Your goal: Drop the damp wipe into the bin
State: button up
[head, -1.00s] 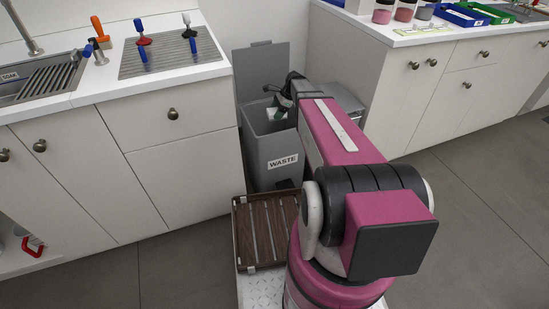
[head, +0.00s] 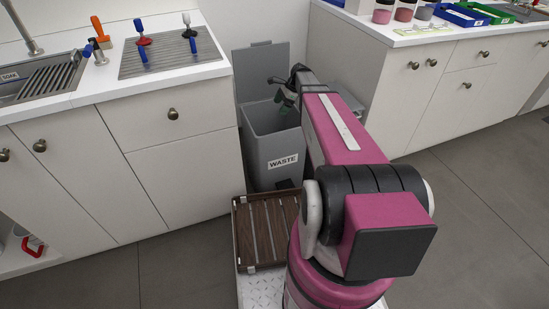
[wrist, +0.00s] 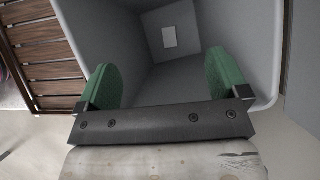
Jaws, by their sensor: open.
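The grey waste bin (head: 262,150) stands open with its lid raised behind it. My gripper (head: 285,102) is over the bin's mouth, with my arm covering part of the bin's right side. In the wrist view, my gripper's two green fingers (wrist: 160,62) are wide apart with nothing between them. They are over the bin's opening, inside the rim (wrist: 274,70). A small pale rectangle, which looks like the damp wipe (wrist: 169,37), lies deep in the bin on its floor, apart from the fingers.
A slatted wooden tray (head: 262,230) is in front of the bin. A white cabinet with a sink and drying mat (head: 170,52) stands left of the bin. Another counter (head: 440,35) with jars and coloured trays is at the right.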

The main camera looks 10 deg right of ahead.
jog(key=v, duration=0.6)
jog(key=shift+r, duration=0.25)
jog(key=shift+d, duration=0.1)
